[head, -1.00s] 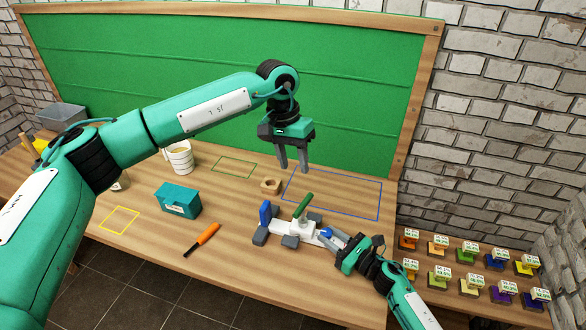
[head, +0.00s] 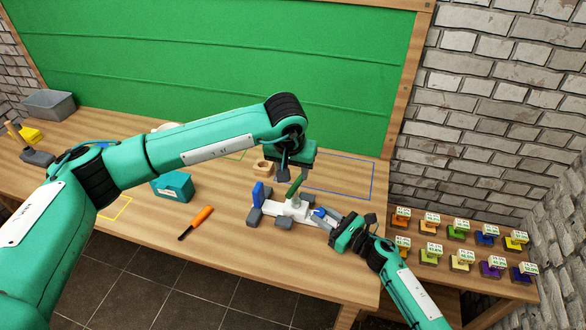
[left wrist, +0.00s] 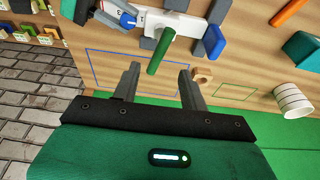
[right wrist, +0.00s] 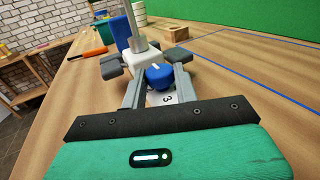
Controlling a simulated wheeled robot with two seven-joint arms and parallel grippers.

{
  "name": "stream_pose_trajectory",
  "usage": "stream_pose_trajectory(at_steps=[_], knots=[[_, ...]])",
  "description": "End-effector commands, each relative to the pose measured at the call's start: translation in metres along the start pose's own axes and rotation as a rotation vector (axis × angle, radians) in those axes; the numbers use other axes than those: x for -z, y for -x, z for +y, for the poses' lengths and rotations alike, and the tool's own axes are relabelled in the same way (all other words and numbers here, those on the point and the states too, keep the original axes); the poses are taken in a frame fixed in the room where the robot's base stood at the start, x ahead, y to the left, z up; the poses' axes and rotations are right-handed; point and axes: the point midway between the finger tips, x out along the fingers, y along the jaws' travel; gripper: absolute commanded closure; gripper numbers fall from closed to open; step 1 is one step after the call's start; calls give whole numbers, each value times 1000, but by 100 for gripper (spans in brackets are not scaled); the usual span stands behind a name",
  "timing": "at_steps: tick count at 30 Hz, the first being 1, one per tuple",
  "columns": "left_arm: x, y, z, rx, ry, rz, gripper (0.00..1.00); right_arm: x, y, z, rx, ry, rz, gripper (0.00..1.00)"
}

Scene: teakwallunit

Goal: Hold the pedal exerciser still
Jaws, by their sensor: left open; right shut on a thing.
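In the left wrist view the green handle (left wrist: 161,50) lies ahead of and roughly between the fingertips. My left gripper (head: 296,176) is open and empty, above and close to the handle; the exact gap is unclear. My right gripper (head: 322,222) is shut on the exerciser's near right end, its fingers beside the white part marked 3 (right wrist: 170,99).
A wooden ring (head: 263,167) and a blue outlined area (head: 340,180) lie behind the exerciser. An orange-handled tool (head: 196,222) and a teal box (head: 172,187) are to the left. Several labelled coloured blocks (head: 458,230) stand on a lower shelf at right.

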Motion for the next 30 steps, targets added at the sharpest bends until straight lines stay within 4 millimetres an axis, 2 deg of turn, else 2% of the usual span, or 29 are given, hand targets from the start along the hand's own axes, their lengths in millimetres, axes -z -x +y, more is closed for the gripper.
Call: stream_pose_trajectory(at_steps=[7, 15, 21, 30], knots=[[-2, -23, 2, 5, 10, 14, 56, 1, 0, 0, 0, 0, 1, 92], [-2, -75, 2, 5, 10, 11, 56, 0, 0, 0, 0, 0, 1, 92], [-1, -106, 2, 4, 9, 13, 56, 0, 0, 0, 0, 0, 1, 92], [0, -122, 0, 5, 9, 15, 56, 1, 0, 0, 0, 0, 1, 92]])
